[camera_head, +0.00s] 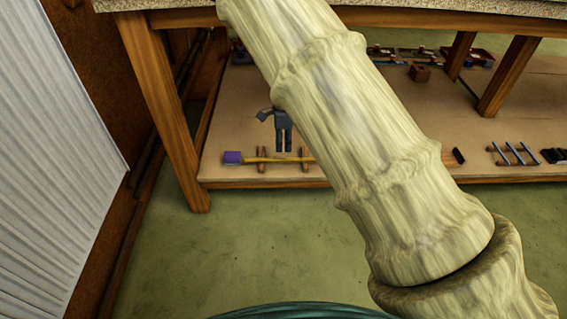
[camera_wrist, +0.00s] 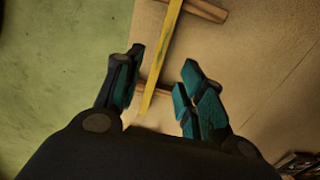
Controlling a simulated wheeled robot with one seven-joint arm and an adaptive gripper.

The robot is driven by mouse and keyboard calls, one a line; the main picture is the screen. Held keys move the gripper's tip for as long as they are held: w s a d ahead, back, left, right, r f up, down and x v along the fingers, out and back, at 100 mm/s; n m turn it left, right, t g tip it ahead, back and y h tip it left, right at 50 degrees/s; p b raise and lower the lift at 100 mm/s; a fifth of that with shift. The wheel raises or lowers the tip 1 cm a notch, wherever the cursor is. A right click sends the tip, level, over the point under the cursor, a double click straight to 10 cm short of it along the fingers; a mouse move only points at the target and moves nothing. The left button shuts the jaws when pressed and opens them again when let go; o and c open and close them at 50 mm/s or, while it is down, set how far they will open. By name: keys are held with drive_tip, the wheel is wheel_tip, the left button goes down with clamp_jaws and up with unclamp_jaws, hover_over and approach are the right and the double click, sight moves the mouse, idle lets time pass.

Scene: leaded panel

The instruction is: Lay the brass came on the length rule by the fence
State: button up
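The brass came (camera_head: 270,159) is a thin yellow strip lying across two short wooden bars on the board below the bench top. In the wrist view the came (camera_wrist: 166,40) runs between my fingers in the picture, with a wooden bar crossing under it. My gripper (camera_wrist: 163,57) is open, with dark and teal fingers apart on either side of the strip. In the head view my gripper (camera_head: 284,149) hangs just above the strip, pointing down. Contact cannot be told. My arm hides the middle of the board. I cannot make out the length rule or its fence for sure.
A purple block (camera_head: 232,158) sits at the strip's left end. Blue rods (camera_head: 514,154) lie at the right. A brown block (camera_head: 419,73) and trays stand at the back. Wooden bench legs (camera_head: 165,110) flank the board. Green floor (camera_head: 190,255) is clear in front.

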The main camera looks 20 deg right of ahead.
sight(284, 159)
wheel_tip(284, 159, down, 8)
drive_tip(key=b, duration=0.3)
drive_tip(key=shift+r, duration=0.3)
clamp_jaws()
